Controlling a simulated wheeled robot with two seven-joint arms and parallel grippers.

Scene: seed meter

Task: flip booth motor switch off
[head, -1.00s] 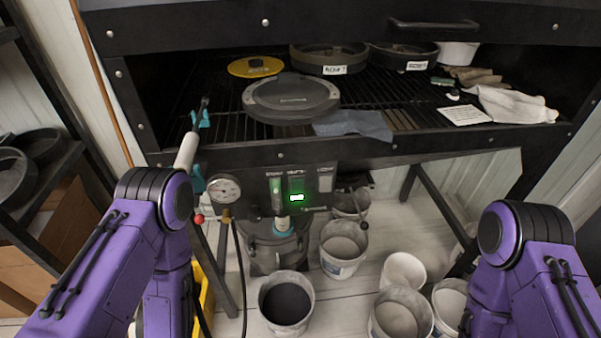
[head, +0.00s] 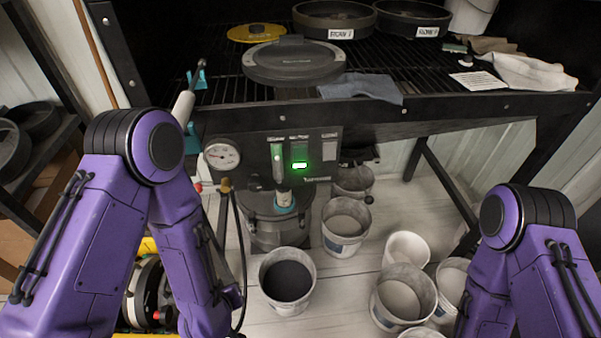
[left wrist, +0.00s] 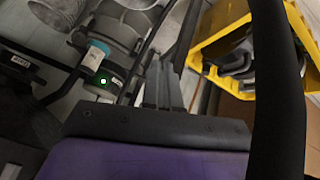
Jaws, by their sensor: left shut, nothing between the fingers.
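The dark control panel (head: 312,150) hangs below the bench front, with several labelled columns whose small lettering I cannot read clearly. Its middle column carries a green lit switch (head: 300,165); which way it is tipped is too small to tell. A green light (left wrist: 103,81) also shows in the left wrist view, left of my fingers. My left gripper (left wrist: 163,85) shows there with its dark fingers together and empty, apart from the light. In the head view my left forearm points down and its gripper is hidden. My right gripper is outside both views.
A gauge (head: 222,155) with a hose sits left of the panel. A grey canister (head: 279,232) stands below it. Several buckets, including one with dark contents (head: 287,281), fill the floor. A yellow crate (left wrist: 290,45) lies right of my left fingers. The grill bench (head: 420,108) overhangs.

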